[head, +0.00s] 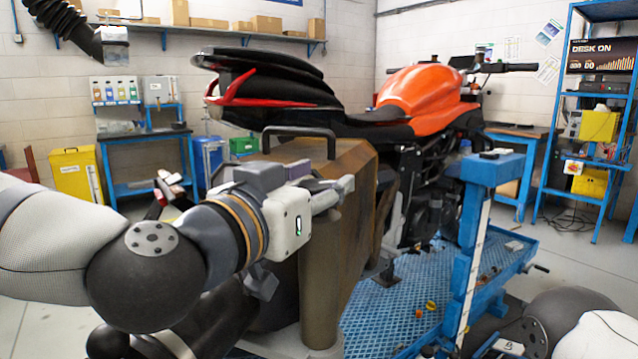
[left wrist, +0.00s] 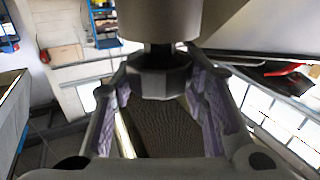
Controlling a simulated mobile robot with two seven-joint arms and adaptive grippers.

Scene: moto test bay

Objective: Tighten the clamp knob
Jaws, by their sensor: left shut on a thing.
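In the left wrist view a dark faceted knob (left wrist: 158,82) sits on a short neck below a grey cylinder (left wrist: 160,18). My left gripper (left wrist: 158,72) has its purple-padded fingers on both sides of the knob and is shut on it. In the head view my left gripper (head: 332,190) is at the upper end of an upright tan-grey cylinder (head: 320,265), beside a brown case. The knob is hidden there behind the gripper. My right gripper is not in view; only part of my right arm shows at the lower right.
The brown case (head: 345,155) with a black handle stands close behind the left gripper. An orange motorcycle (head: 420,90) stands on a blue lift platform (head: 385,315). A blue post (head: 470,230) rises at the right. Blue shelves (head: 580,110) stand at the far right.

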